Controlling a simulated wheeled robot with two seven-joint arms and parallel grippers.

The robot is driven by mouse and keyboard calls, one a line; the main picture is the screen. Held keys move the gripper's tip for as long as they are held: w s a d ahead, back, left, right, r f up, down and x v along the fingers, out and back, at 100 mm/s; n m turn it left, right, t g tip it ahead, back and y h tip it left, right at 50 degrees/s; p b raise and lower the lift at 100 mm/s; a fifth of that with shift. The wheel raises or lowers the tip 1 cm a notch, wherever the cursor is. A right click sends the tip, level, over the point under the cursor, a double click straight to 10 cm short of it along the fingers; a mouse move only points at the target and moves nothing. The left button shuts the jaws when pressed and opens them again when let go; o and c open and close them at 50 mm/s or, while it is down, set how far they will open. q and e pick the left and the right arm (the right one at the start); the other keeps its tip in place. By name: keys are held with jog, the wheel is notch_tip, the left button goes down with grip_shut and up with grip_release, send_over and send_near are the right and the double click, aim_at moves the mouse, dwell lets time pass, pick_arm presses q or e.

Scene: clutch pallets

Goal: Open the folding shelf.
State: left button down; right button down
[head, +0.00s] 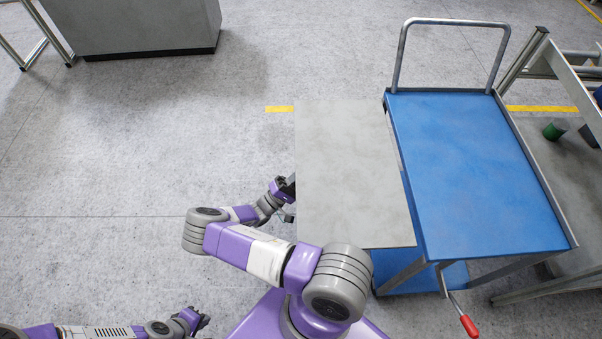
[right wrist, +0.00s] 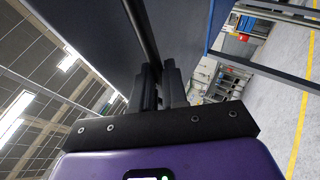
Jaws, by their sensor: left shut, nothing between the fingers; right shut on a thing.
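The folding shelf is a grey panel (head: 352,175) on the left side of a blue cart (head: 470,160). It stands out from the cart's long side and looks about level with the blue deck. My right gripper (head: 289,190) is at the shelf's left edge, partly hidden by it. In the right wrist view its fingers (right wrist: 163,85) are shut on a thin dark bar or edge beside a broad dark surface, seemingly the shelf's underside. My left gripper (head: 203,320) is shut and empty, low at the bottom left, away from the shelf.
The cart has a grey push handle (head: 452,22) at the far end and a red-tipped lever (head: 468,325) at the near end. A workbench with a green cylinder (head: 555,130) stands to the right. A grey cabinet (head: 140,25) is at the upper left. The floor left of the shelf is clear.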

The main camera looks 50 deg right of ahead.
jog(key=shift+s+d+f+g+y, duration=0.1)
jog(key=shift+s+f+g+y, duration=0.2)
jog(key=shift+s+f, duration=0.4)
jog(key=c, duration=1.2)
grip_release()
jog(key=shift+d+f, duration=0.15)
jog(key=shift+o, duration=0.2)
jog(key=shift+w, duration=0.1)
jog(key=shift+w+a, duration=0.1)
jog(key=shift+a, duration=0.1)
jog(key=v, duration=0.7)
jog(key=shift+w+a, duration=0.15)
